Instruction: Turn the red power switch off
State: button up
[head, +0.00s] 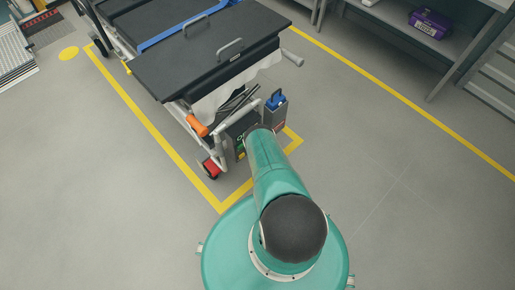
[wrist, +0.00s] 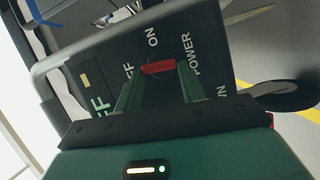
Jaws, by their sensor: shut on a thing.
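The red power switch (wrist: 159,67) shows in the wrist view as a short red bar on a dark panel (wrist: 215,57). The bar lies roughly across the picture, with its left end toward the word OFF. ON is printed above it and POWER to its right. My gripper (wrist: 158,70) has its two green fingers on either side of the bar, shut on it. In the head view the dark control box (head: 240,140) is at the near end of a cart. My arm hides the switch and my gripper there.
The cart (head: 200,62) has a black top with handles and stands within yellow floor lines (head: 157,125). A blue-topped item (head: 275,101) sits beside the box. A shelf (head: 395,25) with a purple box (head: 430,23) is at upper right. The floor on the right is clear.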

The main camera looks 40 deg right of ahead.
dwell(0.4)
jog(key=o, duration=1)
jog(key=shift+s, duration=0.1)
